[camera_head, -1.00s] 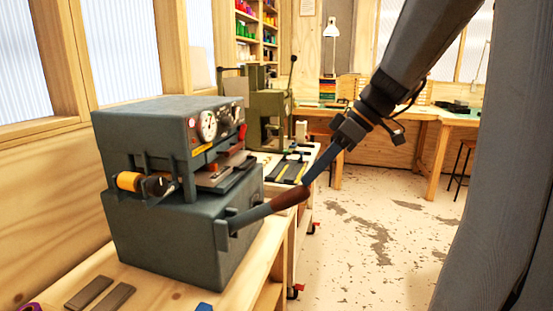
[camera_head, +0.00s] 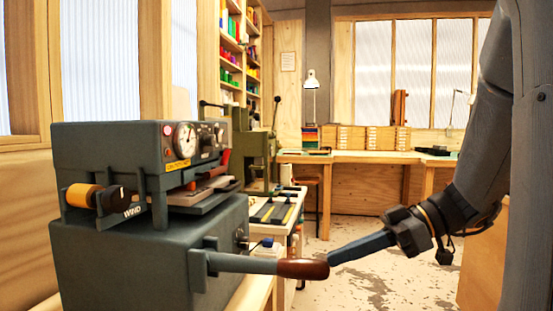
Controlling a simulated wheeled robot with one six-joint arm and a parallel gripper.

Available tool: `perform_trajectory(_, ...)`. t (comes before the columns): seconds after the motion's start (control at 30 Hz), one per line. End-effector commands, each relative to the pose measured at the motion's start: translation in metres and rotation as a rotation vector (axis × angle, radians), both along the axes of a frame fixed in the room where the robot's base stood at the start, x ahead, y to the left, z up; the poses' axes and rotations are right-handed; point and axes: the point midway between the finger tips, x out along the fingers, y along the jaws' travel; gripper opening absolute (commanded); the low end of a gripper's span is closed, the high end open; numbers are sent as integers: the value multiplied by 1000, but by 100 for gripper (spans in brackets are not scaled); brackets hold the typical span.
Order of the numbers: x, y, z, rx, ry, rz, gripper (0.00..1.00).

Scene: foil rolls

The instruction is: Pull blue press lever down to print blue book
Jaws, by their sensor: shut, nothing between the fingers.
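The blue-grey press (camera_head: 110,145) stands on a wooden bench at the left, with a dial and an orange roll on its front. Its lever (camera_head: 245,264) sticks out to the right from the lower body, about level, and ends in a brown grip (camera_head: 303,268). My gripper (camera_head: 333,258) is shut and empty. Its fingertips are at the end of the brown grip; I cannot tell whether they touch it. A red part (camera_head: 223,162) and a flat plate (camera_head: 203,192) show in the press opening. I cannot make out a blue book.
A green press (camera_head: 258,150) stands behind on a white cart (camera_head: 290,238) that holds a dark tray (camera_head: 275,212). A long wooden table (camera_head: 370,157) with a lamp (camera_head: 311,85) runs along the back. The floor (camera_head: 370,285) right of the bench is partly clear.

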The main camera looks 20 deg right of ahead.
Motion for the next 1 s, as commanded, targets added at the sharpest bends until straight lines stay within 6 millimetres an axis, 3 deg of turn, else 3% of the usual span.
perform_trajectory(0.3, 0, 6, -20, -1, 3, 17, 0)
perform_trajectory(1.0, -1, 8, -24, -1, 8, 22, 0)
